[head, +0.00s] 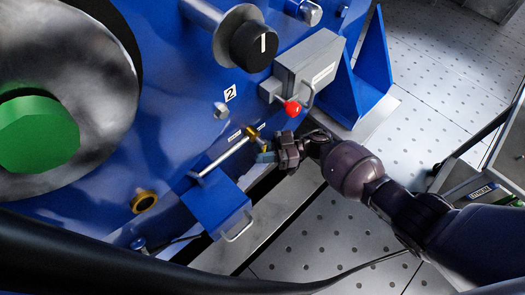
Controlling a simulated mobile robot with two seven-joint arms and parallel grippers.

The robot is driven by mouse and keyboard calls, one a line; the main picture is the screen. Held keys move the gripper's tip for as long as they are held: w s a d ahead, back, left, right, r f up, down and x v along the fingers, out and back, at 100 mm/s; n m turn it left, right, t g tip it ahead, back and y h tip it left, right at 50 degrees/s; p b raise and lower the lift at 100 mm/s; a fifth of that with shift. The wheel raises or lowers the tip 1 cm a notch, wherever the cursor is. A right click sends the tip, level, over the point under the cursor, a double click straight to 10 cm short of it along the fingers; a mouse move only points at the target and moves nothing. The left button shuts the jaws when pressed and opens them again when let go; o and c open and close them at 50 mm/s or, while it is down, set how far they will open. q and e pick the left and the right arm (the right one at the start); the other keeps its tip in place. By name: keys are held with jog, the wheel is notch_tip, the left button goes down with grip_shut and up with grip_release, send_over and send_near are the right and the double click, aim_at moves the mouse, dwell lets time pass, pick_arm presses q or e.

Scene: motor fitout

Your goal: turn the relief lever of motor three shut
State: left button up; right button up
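A brass fitting (251,133) sits on the blue motor housing, between two small white labels. A thin pale rod (225,158) runs from it down-left to a blue box-like bracket (217,205). I cannot tell for sure which part is the relief lever, and no number three is readable. My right gripper (268,153) is right beside the brass fitting, low and to its right. A small teal and yellowish piece shows at its tip. Its fingers are too small and dark to tell open from shut, or whether they touch anything. My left gripper is out of view.
A grey box (308,66) with a red-knobbed lever (292,108) juts out above my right gripper. A number 2 plate (230,93) and a black cap marked 1 (254,46) are on the motor. A cart (480,180) stands right.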

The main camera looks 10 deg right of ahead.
grip_shut()
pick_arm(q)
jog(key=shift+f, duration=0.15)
pick_arm(e)
jog(key=shift+s, duration=0.1)
jog(key=shift+s+a+f+m+y+b, duration=0.15)
jog(key=shift+a+f+m+y+b, duration=0.05)
jog(key=shift+m+y+b, duration=0.35)
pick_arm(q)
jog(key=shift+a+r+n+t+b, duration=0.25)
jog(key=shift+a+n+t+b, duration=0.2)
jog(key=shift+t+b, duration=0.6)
pick_arm(e)
jog(key=shift+s+a+r+m+t+y, duration=0.2)
jog(key=shift+a+m+t+y, duration=0.1)
jog(key=shift+m+y, duration=0.45)
jog(key=shift+s+a+r+m+t+y, duration=0.1)
jog(key=shift+a+r+m+t+y, duration=0.15)
jog(key=shift+m+y, duration=0.5)
jog(key=shift+s+a+r+m+t+y, duration=0.15)
jog(key=shift+m+t+y, duration=0.2)
jog(key=shift+m+y, duration=0.4)
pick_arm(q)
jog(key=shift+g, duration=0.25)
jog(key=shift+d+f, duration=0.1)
pick_arm(e)
jog(key=shift+o, duration=2)
grip_release()
jog(key=shift+r, duration=0.1)
